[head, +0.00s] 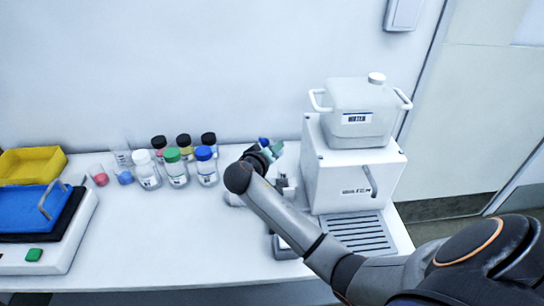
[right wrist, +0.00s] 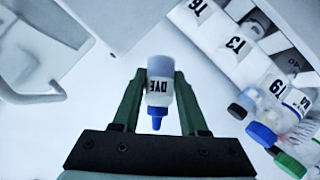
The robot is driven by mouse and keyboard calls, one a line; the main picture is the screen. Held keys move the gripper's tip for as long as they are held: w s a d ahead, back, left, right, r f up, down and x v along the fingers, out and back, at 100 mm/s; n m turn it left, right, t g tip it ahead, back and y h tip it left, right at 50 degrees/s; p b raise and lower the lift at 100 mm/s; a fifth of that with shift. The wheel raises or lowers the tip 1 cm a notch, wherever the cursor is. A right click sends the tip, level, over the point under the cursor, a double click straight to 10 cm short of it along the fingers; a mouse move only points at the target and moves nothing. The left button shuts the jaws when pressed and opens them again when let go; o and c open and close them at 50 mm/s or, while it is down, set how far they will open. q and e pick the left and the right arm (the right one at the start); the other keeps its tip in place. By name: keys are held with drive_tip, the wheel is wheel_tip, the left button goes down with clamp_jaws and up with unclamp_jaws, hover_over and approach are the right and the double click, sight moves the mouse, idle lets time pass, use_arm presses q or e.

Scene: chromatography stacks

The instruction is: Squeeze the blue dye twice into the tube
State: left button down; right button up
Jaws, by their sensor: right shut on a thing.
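My right gripper (right wrist: 160,82) is shut on a small white bottle labelled DYE (right wrist: 160,88) with a blue nozzle (right wrist: 157,122). In the head view my right gripper (head: 274,149) is beside the white machine, with a blue bit of the held bottle (head: 264,142) showing. The bottle is held clear of the bench as far as I can see, but its exact tilt is hard to tell. I cannot pick out the receiving tube; the area below the gripper is partly hidden by my arm. My left gripper is not in view.
Bottles with white (head: 148,172), green (head: 176,170) and blue caps (head: 206,168) stand left of my gripper, with black-capped ones behind. The white machine (head: 352,165) carries a water tank (head: 358,115). A blue tray (head: 30,208) is at far left. The front middle bench (head: 165,240) is clear.

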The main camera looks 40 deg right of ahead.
drive_tip(key=shift+s+d+f+n+h+b, duration=0.1)
drive_tip(key=shift+d+f+n+h+b, duration=0.2)
drive_tip(key=shift+f+n+h+b, duration=0.3)
drive_tip(key=shift+s+d+f+n+h+b, duration=0.15)
drive_tip(key=shift+d+f+n+h+b, duration=0.15)
drive_tip(key=shift+n+h+b, duration=0.45)
drive_tip(key=shift+f+h+b, duration=0.3)
drive_tip(key=shift+h+b, duration=0.05)
drive_tip(key=shift+b, duration=0.1)
drive_tip(key=shift+s+d+f+n+h+b, duration=0.1)
drive_tip(key=shift+f+n+h+b, duration=0.35)
drive_tip(key=shift+f+b, duration=0.3)
drive_tip(key=shift+n, duration=0.4)
drive_tip(key=shift+d+r+n+t+h+b, duration=0.15)
drive_tip(key=shift+n+t+h, duration=0.1)
drive_tip(key=shift+n+h, duration=0.2)
drive_tip(key=shift+r+n+t+h+b, duration=0.15)
drive_tip(key=shift+n+t+h, duration=0.1)
drive_tip(key=shift+n+h, duration=0.15)
drive_tip(key=r+n+t+h, duration=0.1)
drive_tip(key=n, duration=0.1)
drive_tip(key=shift+r+n, duration=0.15)
drive_tip(key=shift+n, duration=0.2)
drive_tip(key=shift+s+r+n+t+h, duration=0.15)
drive_tip(key=shift+r+n+t+h, duration=0.3)
drive_tip(key=shift+n, duration=0.25)
drive_tip(key=shift+f, duration=0.15)
